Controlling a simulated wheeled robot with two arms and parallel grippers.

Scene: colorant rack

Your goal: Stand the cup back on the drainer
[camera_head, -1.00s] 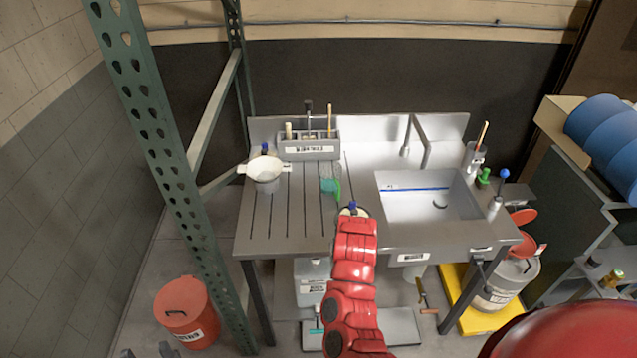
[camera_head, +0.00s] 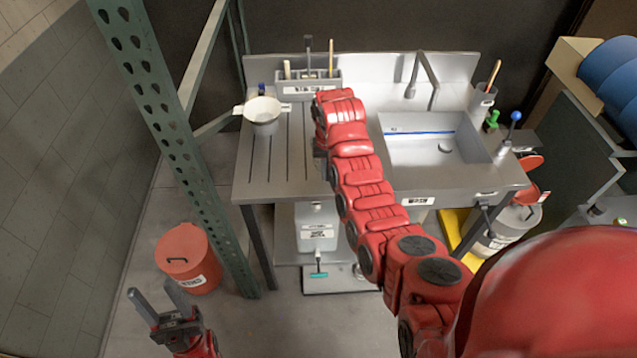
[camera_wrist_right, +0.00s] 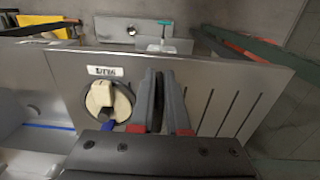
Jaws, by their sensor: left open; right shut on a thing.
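My right gripper (camera_wrist_right: 160,76) has its two fingers close together over the front of the sink unit in the right wrist view. In the head view my red right arm reaches over the drainer's right side and hides that gripper and cup. The grooved drainer (camera_head: 288,175) lies left of the sink; its slots also show in the right wrist view (camera_wrist_right: 225,100). My left gripper (camera_head: 157,293) is open and empty, low at the left.
A grey holder (camera_head: 309,88) with upright tools is behind. The sink basin (camera_head: 425,150) and tap (camera_head: 432,80) are to the right. A green rack post (camera_head: 165,125) and red bucket (camera_head: 188,260) stand left.

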